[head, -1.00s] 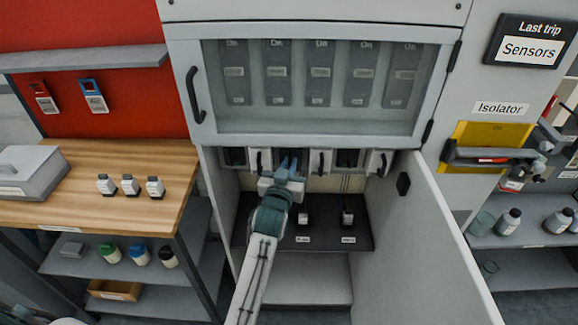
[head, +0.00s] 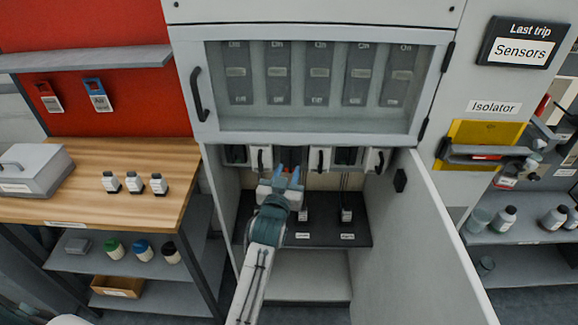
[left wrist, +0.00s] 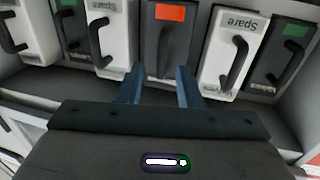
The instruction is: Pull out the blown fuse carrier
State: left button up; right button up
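The dark fuse carrier with an orange-red flag (left wrist: 170,13) hangs in the row, between two white carriers. Its dark handle (left wrist: 164,52) shows below the flag in the left wrist view. In the head view this dark carrier (head: 290,154) is partly behind my gripper. My left gripper (head: 288,172) is open and empty, just below and in front of it. In the left wrist view its blue fingertips (left wrist: 160,80) stand either side of the handle's line, apparently short of it. My right gripper is not in view.
White "Spare" carriers (left wrist: 234,50) and a green-flagged dark carrier (left wrist: 286,50) stand close beside it. Below is a black shelf (head: 325,232) with small labelled items. The open cabinet door (head: 420,220) stands on the right, the wooden bench (head: 70,205) on the left.

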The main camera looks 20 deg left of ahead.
pick_arm(q)
jog(key=s+p, duration=0.4)
jog(key=s, duration=0.4)
jog(key=shift+s+d, duration=0.4)
